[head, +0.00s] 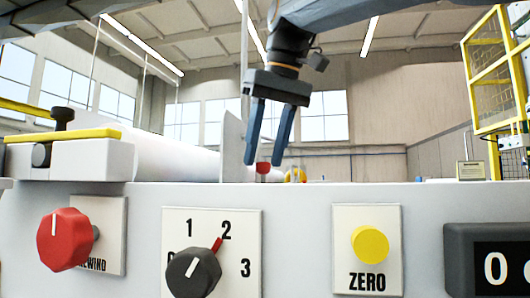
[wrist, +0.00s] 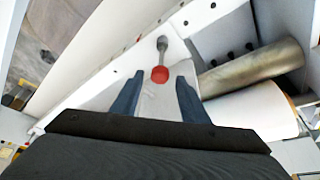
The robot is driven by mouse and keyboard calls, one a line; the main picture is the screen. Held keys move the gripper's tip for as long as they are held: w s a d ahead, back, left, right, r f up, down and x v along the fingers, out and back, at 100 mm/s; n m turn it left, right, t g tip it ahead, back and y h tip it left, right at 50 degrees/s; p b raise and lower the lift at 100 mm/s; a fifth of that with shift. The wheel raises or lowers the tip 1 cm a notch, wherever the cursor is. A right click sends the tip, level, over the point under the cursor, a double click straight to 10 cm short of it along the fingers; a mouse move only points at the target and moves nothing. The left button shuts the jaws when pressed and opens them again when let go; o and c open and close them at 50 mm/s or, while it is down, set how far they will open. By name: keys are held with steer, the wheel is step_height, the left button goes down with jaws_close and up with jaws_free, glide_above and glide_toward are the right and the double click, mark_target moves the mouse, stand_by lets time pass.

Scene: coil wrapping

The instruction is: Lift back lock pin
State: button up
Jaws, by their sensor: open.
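The lock pin (wrist: 160,73) has a red knob on a thin metal stem. In the wrist view it stands ahead of my gripper (wrist: 157,80), in the gap between the two blue fingertips. In the head view the red knob (head: 263,169) shows above the top edge of the machine housing, just below and between the fingertips of my gripper (head: 263,163). My gripper points down and is open and empty. I cannot tell whether the fingers are level with the knob. The pin's lower part is hidden behind the housing in the head view.
The front panel has a red knob labelled partly "WIND" (head: 64,240), a selector dial (head: 193,271), a yellow ZERO button (head: 370,245) and a display (head: 490,262). A white roll (head: 175,158) and an upright plate (head: 233,148) stand left of my gripper. A metal cylinder (wrist: 252,70) lies at right.

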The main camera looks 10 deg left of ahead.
steer(key=v, duration=0.7)
steer(key=shift+r, duration=0.2)
stand_by(0.4)
